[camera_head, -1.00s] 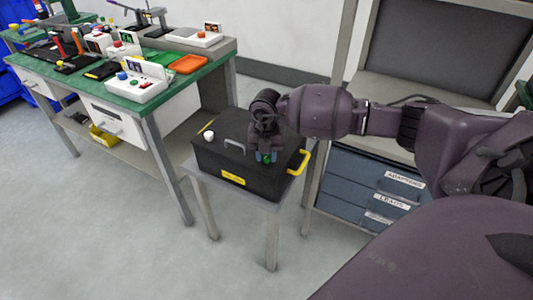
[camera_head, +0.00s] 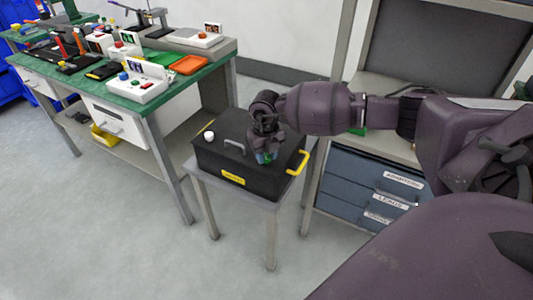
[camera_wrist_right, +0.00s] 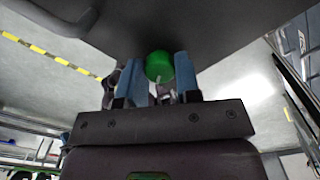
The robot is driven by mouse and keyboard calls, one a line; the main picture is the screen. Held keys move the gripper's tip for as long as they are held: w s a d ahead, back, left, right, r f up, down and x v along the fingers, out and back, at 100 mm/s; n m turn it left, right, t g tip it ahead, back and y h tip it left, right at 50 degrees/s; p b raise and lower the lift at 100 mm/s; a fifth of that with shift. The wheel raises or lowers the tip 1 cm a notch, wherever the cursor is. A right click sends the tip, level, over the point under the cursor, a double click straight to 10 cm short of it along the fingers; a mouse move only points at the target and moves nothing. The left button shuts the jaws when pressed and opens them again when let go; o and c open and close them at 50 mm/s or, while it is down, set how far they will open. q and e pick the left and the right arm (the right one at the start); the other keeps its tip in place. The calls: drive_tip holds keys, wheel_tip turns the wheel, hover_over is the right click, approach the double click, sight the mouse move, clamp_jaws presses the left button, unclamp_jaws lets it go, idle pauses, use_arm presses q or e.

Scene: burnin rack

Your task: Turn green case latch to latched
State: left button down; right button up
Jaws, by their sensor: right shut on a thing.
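In the right wrist view the green latch (camera_wrist_right: 159,67) is a round knob with a pale mark, between the two blue fingers (camera_wrist_right: 160,78). The fingers partly hide the latch in the head view. My left gripper is out of view.
A rack with blue-grey drawers (camera_head: 365,185) is close on the right of the case. Open floor lies in front.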

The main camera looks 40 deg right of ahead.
drive_tip(key=n, duration=0.5)
drive_tip(key=shift+n, duration=0.3)
drive_tip(key=n, duration=0.4)
drive_tip(key=shift+n, duration=0.9)
drive_tip(key=o, duration=0.9)
drive_tip(key=shift+o, duration=0.2)
